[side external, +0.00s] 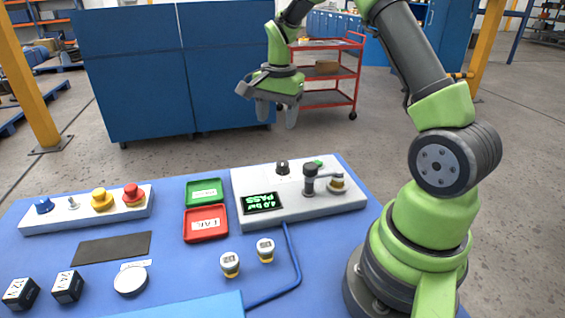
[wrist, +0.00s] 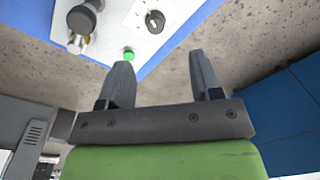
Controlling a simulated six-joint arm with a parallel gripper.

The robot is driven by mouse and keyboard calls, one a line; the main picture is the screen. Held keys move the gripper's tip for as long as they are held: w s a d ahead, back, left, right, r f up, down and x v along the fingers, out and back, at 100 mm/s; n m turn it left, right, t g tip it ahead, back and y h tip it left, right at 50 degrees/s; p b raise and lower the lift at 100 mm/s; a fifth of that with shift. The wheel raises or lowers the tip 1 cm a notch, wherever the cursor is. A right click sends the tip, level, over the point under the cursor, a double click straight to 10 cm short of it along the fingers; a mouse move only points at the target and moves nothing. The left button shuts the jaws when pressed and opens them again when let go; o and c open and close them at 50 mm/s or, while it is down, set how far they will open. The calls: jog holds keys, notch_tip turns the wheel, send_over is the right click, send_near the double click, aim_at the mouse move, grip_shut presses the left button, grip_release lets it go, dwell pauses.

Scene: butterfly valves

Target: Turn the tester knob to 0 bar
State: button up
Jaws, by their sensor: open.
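The tester (side external: 300,208) is a light grey box at the back right of the blue table. Its display (side external: 262,202) reads "4.0 bar PASS" in green. The small black tester knob (side external: 283,167) stands on its top near the back edge, and it also shows in the wrist view (wrist: 155,22) with a pale pointer mark. A green button (side external: 318,163) sits right of the knob. A dark clamp post (side external: 310,178) and a brass-coloured fitting (side external: 337,184) stand at the tester's right. My gripper (side external: 277,117) is open and empty, raised above and behind the tester, apart from the knob.
A green tray (side external: 204,191) and a red FAIL tray (side external: 206,224) lie left of the tester. Two small valves (side external: 230,264) stand in front, near a blue hose (side external: 297,270). A panel with coloured controls (side external: 85,210) is at left. Air around my gripper is clear.

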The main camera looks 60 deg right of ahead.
jog(key=m, duration=0.1)
send_near(283, 163)
jog(key=shift+w+d+f+g, duration=0.1)
jog(key=shift+w+d+g, duration=0.05)
jog(key=shift+w+g, duration=0.3)
notch_tip(283, 163, down, 10)
jog(key=shift+r, duration=0.15)
jog(key=shift+c, duration=0.4)
jog(key=c, duration=0.8)
jog(key=shift+c, duration=0.2)
